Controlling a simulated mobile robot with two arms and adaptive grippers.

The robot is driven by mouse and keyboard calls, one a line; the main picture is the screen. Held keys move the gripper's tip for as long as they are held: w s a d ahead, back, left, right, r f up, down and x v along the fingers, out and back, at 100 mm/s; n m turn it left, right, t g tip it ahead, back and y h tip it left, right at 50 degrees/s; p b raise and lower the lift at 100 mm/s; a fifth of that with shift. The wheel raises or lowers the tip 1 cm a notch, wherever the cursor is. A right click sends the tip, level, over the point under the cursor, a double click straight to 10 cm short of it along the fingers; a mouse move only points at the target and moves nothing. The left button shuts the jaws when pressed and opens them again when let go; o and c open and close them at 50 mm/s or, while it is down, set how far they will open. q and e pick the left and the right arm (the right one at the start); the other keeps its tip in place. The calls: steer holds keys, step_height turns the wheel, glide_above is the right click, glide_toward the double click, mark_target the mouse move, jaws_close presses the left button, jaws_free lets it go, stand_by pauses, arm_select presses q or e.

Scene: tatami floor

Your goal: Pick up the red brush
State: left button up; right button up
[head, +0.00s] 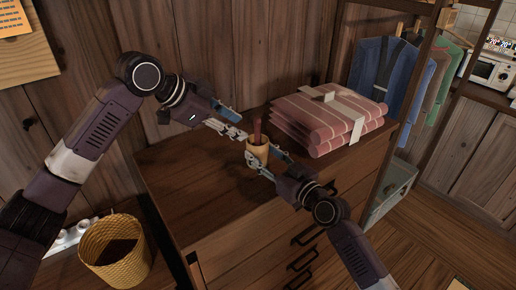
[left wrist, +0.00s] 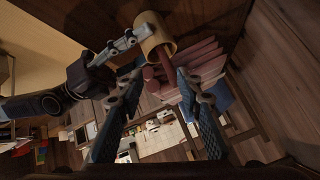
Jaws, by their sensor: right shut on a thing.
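The red brush (head: 257,131) stands upright in a tan cup (head: 257,152) on the wooden dresser. In the left wrist view the brush (left wrist: 164,60) sticks out of the cup (left wrist: 151,37) and reaches between my left fingers. My left gripper (head: 241,122) is open, just left of the brush in the head view, with a finger on either side of it in the wrist view. My right gripper (head: 262,157) is shut on the cup, lower in the head view. The part of the brush inside the cup is hidden.
Folded red striped cloths (head: 327,117) lie on the dresser (head: 187,180) just right of the cup. A wooden wall (head: 220,50) stands behind. A yellow wicker basket (head: 118,255) is at lower left. Clothes (head: 385,75) hang at the right. The dresser top left of the cup is clear.

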mark_target(257, 127)
arm_select(q)
steer(key=s+d+r+m+t+y, duration=0.1)
steer(key=d+r+m+y, duration=0.15)
steer(key=m, duration=0.85)
steer(key=d+r+m+y, duration=0.2)
steer(key=r+m+y, duration=0.2)
steer(key=m, duration=0.7)
steer(key=x, duration=0.6)
steer(key=shift+d+f, duration=0.25)
steer(key=shift+f, duration=0.2)
steer(key=shift+x, duration=2.6)
steer(key=shift+s+f, duration=0.1)
steer(key=shift+s, duration=0.05)
jaws_close()
